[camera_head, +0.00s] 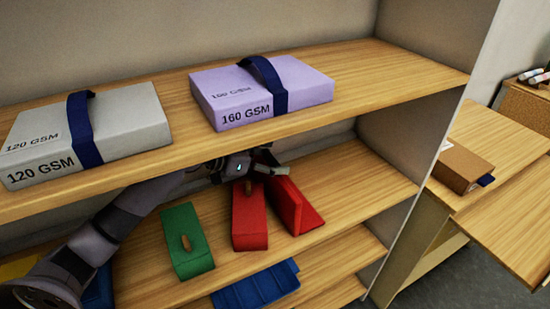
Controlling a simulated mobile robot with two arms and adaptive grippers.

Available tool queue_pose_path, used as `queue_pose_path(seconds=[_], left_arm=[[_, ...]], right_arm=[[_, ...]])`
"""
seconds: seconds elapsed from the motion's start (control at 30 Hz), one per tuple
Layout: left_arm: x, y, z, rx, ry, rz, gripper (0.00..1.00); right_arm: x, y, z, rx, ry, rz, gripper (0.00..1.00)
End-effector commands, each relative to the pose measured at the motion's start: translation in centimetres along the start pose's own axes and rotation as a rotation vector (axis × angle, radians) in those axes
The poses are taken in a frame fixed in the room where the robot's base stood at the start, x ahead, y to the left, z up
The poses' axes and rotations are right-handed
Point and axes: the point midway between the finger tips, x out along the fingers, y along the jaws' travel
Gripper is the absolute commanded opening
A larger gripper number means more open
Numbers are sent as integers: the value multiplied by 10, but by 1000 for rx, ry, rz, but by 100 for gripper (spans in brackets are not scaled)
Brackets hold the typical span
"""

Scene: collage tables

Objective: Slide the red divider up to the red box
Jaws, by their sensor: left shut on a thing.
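The red box (250,222) is an upright file box with a finger hole, standing on the middle shelf. The red divider (289,205) stands just to its right, an upright plate with a flat foot reaching right. A narrow gap seems to show between them at the front. My left gripper (270,170) reaches in under the upper shelf and is shut on the divider's upper far part. The exact grip is dark and partly hidden. My right gripper is not in view.
A green file box (188,245) stands left of the red box. Just above my left arm, the upper shelf (400,85) bears a grey pack (125,125) and a purple pack (305,85). A blue item (255,287) lies below. The middle shelf is clear right of the divider.

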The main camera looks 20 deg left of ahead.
Motion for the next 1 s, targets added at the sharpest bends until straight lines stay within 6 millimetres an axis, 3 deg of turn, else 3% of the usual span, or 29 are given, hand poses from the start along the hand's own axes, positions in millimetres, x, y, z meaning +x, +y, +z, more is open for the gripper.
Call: queue_pose_path(seconds=[0.17, 0.2, 0.5, 0.83, 1.0], left_arm=[[1, 1, 1, -4, -3, 3, 24], [1, 1, 1, -4, -3, 3, 77], [0, 0, 1, -2, -1, 1, 95], [-1, 0, 0, -1, -1, -1, 95], [-20, -1, 2, 0, -3, -2, 95]], right_arm=[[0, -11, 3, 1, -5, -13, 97], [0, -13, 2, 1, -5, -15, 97], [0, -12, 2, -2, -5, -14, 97], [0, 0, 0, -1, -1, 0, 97], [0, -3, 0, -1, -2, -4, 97]])
